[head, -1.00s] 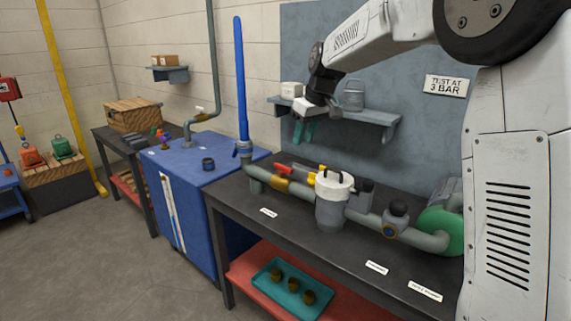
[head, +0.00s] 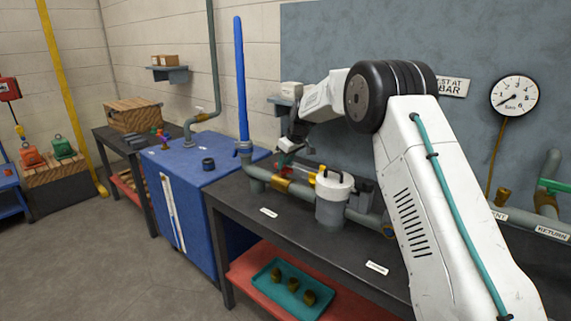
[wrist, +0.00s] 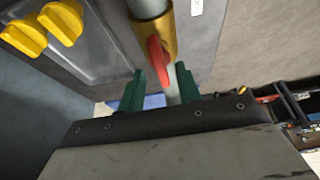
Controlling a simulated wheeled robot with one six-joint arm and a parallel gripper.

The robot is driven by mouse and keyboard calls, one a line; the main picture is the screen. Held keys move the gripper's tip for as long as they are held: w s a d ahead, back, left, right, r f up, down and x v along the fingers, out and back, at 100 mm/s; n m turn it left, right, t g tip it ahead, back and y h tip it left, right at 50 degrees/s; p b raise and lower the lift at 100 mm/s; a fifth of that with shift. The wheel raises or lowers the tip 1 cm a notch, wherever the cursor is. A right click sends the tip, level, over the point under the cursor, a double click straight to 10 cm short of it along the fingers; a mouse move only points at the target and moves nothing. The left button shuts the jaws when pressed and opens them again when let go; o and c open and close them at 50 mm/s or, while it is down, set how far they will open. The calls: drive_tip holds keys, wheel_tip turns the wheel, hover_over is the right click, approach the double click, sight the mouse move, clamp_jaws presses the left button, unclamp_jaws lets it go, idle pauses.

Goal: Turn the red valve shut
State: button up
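The red valve handle (wrist: 158,62) sits on a brass valve body (wrist: 155,30) on the grey pipe. In the head view the brass body (head: 281,185) shows on the bench pipe, and the red handle (head: 304,178) is partly hidden by my gripper. My gripper (wrist: 161,82) is open, its two green fingers apart, with the handle's end showing between them in the wrist view. I cannot tell whether the fingers touch it. In the head view my gripper (head: 285,166) is just above the valve.
Two yellow handles (wrist: 42,28) are close by at the upper left of the wrist view. A white-topped canister (head: 333,200) stands on the pipe to the right of the valve. A blue cabinet (head: 190,190) with an upright blue pipe (head: 241,85) is at the left.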

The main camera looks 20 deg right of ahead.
drive_tip(key=shift+w+a+f, duration=0.15)
drive_tip(key=shift+f, duration=0.25)
clamp_jaws()
